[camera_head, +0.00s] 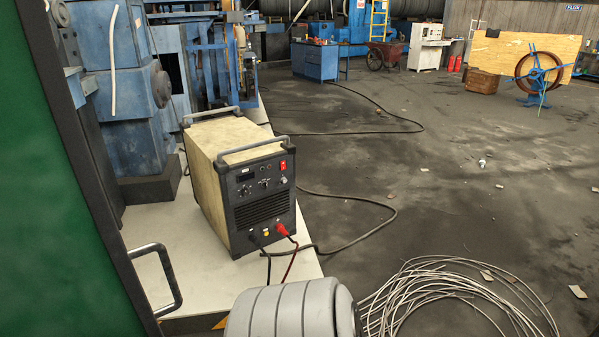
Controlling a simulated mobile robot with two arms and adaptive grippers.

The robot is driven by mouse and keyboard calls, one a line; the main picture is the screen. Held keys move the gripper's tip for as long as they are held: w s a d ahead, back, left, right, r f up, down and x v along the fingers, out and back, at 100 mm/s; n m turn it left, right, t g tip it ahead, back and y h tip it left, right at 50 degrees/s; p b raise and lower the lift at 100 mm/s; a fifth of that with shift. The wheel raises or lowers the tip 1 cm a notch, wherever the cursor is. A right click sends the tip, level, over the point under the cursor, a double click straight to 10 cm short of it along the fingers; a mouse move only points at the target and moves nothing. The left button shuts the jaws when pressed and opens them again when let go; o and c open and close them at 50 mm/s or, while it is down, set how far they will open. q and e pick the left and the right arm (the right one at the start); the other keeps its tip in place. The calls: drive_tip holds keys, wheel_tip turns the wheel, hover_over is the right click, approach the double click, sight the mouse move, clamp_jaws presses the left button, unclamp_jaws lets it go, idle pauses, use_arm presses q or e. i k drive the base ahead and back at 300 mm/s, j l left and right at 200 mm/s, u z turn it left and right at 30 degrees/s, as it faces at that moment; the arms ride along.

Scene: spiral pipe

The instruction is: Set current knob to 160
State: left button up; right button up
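A welding power source (243,182) with beige sides and a dark front panel stands on a pale platform left of centre. Its front panel carries small knobs (244,190), a small dark display and a red switch (283,165). The knobs are too small to read a setting or tell which one is for current. A red plug (281,229) and a black plug sit low on the panel with cables running down. Neither of my grippers shows in the head view.
The pale platform (180,262) ends at the grey floor on the right. A green panel with a handle (160,275) fills the left edge. A grey ribbed cylinder (290,312) and coiled wire (440,290) lie in front. Cables cross the otherwise mostly open floor.

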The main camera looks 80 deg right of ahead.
sight(245, 191)
drive_tip(key=z, duration=2.5)
